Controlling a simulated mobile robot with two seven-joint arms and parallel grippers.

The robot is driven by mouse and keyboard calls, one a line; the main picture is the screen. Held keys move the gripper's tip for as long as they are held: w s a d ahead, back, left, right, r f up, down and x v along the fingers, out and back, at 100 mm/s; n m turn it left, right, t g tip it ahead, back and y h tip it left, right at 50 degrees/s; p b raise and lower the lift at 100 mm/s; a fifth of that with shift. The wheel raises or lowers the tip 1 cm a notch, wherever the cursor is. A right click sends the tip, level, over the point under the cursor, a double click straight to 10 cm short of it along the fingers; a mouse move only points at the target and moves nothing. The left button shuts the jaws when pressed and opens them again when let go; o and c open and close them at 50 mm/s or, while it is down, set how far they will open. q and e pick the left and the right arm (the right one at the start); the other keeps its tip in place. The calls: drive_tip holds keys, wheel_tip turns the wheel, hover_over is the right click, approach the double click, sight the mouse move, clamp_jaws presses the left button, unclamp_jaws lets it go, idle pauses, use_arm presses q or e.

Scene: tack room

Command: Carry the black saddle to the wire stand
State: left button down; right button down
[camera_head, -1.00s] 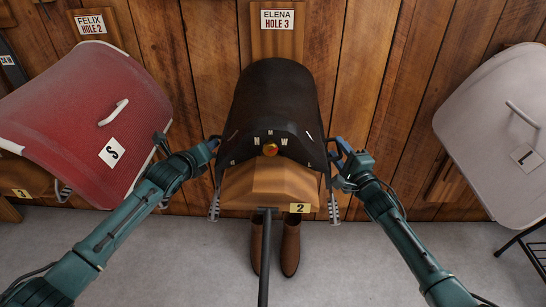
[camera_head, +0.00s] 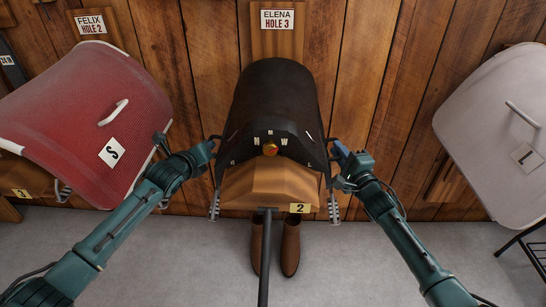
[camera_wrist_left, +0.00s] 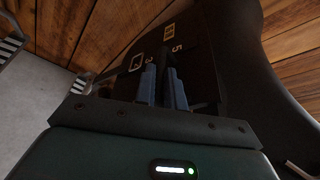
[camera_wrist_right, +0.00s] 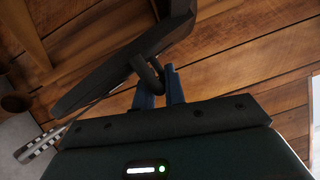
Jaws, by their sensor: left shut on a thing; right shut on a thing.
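The black saddle (camera_head: 275,95) sits on a wooden rack (camera_head: 270,188) against the wall in the head view. My left gripper (camera_head: 211,144) is at the saddle's left side. In the left wrist view its blue fingers (camera_wrist_left: 163,84) are shut on a dark part of the saddle (camera_wrist_left: 185,50). My right gripper (camera_head: 338,150) is at the saddle's right side. In the right wrist view its fingers (camera_wrist_right: 160,86) are shut on a black loop on the saddle (camera_wrist_right: 105,75). I cannot make out the wire stand for certain; a dark metal frame (camera_head: 537,246) shows at the right edge.
A red padded piece marked S (camera_head: 85,115) is on the left, close to my left arm. A pale piece marked L (camera_head: 500,125) is on the right. Brown boots (camera_head: 290,248) stand below the rack. The grey floor in front is largely clear.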

use_arm(q)
drive_tip(key=shift+a+f, duration=0.1)
use_arm(e)
drive_tip(key=shift+r, duration=0.1)
idle(0.6)
